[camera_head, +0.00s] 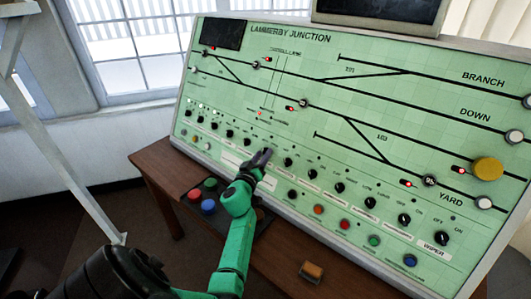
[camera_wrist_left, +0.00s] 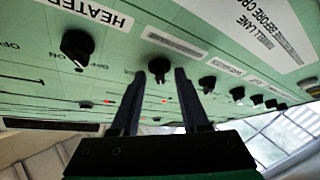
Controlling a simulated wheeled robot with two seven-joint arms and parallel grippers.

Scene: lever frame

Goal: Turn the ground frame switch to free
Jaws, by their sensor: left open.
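The green control panel (camera_head: 300,100) titled LAMMERBY JUNCTION carries a row of black rotary knobs. In the head view I cannot read which one is the ground frame switch. My left gripper (camera_head: 264,158) is at the panel's knob row, left of centre, and hides part of it. In the left wrist view, its two fingers (camera_wrist_left: 159,73) are open, with a black knob (camera_wrist_left: 158,67) between or just beyond the tips. I cannot tell whether they touch it. A knob labelled HEATER (camera_wrist_left: 78,48) is to the left there. My right gripper is out of view.
Several coloured buttons sit on a dark box (camera_head: 233,219) on the brown wooden desk (camera_head: 160,165). Coloured buttons, such as a red one (camera_head: 344,224), line the panel's lower edge. A yellow disc (camera_head: 488,169) is at right.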

